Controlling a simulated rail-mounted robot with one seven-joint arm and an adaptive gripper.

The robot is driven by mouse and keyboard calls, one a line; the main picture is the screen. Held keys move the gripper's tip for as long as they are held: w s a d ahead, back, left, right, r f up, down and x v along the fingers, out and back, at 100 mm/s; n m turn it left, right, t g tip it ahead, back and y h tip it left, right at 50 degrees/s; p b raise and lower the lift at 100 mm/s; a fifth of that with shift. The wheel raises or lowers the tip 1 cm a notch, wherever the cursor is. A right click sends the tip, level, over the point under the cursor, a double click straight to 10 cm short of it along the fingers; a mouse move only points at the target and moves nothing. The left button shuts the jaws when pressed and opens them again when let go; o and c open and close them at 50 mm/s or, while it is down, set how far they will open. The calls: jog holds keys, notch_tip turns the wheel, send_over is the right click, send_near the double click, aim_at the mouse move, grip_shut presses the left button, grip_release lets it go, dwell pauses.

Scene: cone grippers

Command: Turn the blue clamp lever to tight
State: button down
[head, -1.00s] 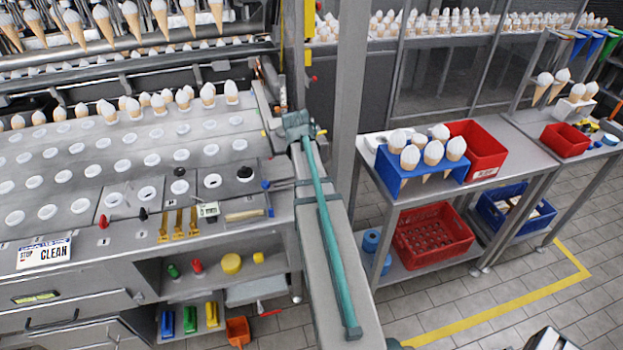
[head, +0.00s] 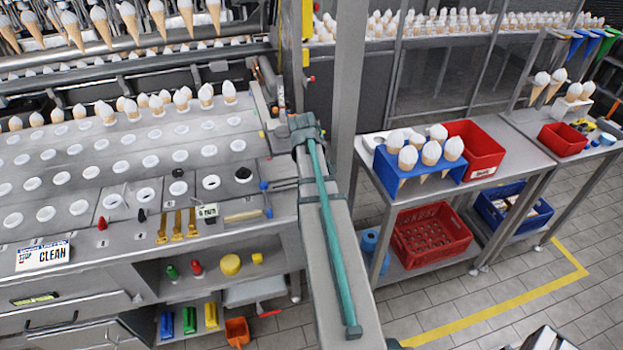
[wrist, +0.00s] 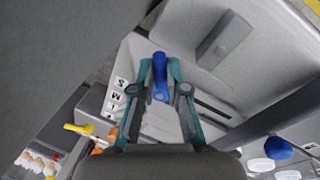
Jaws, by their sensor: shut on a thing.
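The blue lever (wrist: 160,75) shows in the wrist view between my fingers, its rounded end at their tips. My gripper (wrist: 160,64) is shut on it, with one teal finger on each side. The lever is mounted on a grey machine surface beside a dark slot. White letter labels (wrist: 117,92) sit to its left. In the head view the end of my arm (head: 303,123) is at the right end of the machine's panel, and my fingers and the gripped lever cannot be made out there. I cannot read whether the lever stands at tight.
Another blue knob (wrist: 278,148) is at lower right in the wrist view, near white round caps. A yellow-handled part (wrist: 78,129) is at lower left. In the head view a grey post (head: 347,90) stands just right of my arm, and a table with a blue cone rack (head: 383,172) beyond.

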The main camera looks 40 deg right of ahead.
dwell(0.3)
jog(key=c, duration=1.2)
grip_release()
jog(key=r, duration=0.4)
jog(key=a+r, duration=0.1)
jog(key=r, duration=0.3)
jog(key=a+r, duration=0.1)
jog(key=r, duration=0.2)
jog(key=shift+s+a+r, duration=0.1)
jog(key=shift+r, duration=0.3)
